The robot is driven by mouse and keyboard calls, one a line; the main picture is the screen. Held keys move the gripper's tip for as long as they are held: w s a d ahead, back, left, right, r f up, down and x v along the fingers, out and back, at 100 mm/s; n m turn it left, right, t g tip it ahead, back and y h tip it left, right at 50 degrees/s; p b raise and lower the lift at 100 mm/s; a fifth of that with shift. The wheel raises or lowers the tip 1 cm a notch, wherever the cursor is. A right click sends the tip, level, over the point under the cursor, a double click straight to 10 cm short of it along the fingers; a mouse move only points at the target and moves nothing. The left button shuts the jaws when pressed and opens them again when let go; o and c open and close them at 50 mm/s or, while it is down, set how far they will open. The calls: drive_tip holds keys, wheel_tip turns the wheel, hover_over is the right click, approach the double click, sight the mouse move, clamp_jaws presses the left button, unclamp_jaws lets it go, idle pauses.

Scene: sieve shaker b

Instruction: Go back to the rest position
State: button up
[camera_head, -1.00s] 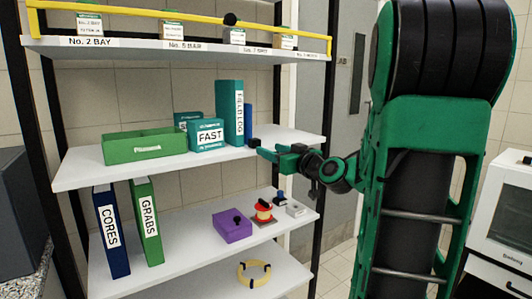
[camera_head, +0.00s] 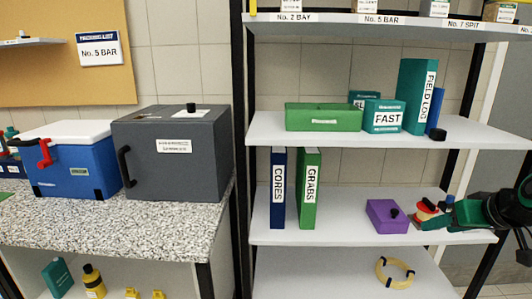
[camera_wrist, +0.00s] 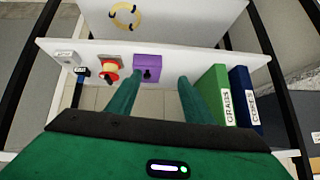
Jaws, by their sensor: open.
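My gripper (camera_head: 434,217) is at the right of the head view, in front of the middle shelf's right part. In the wrist view its two green fingers (camera_wrist: 157,98) are spread apart with nothing between them. Beyond the fingertips a purple box (camera_wrist: 148,68) with a black knob sits on the shelf; it also shows in the head view (camera_head: 386,217), left of my gripper. A red and yellow item (camera_wrist: 111,72) stands beside the purple box and is partly hidden behind my gripper in the head view.
The shelf rack holds green and blue binders (camera_head: 309,190), a green box (camera_head: 323,117), a FAST box (camera_head: 384,116) and a yellow ring (camera_head: 395,273) lower down. Left of it, a speckled counter (camera_head: 150,222) carries a grey oven-like box (camera_head: 172,160) and a blue cooler (camera_head: 70,165).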

drive_tip(key=s+a+f+m+g, duration=0.1)
drive_tip(key=s+g, duration=0.3)
drive_tip(key=s, duration=0.7)
drive_tip(key=s+a+f+m+g, duration=0.1)
drive_tip(key=s+f+m+g, duration=0.3)
drive_tip(key=s, duration=0.8)
drive_tip(key=shift+a+g, duration=0.25)
drive_tip(key=shift+g, duration=0.15)
drive_tip(key=shift+w, duration=0.1)
drive_tip(key=shift+w+f, duration=0.25)
drive_tip(key=shift+w, duration=0.35)
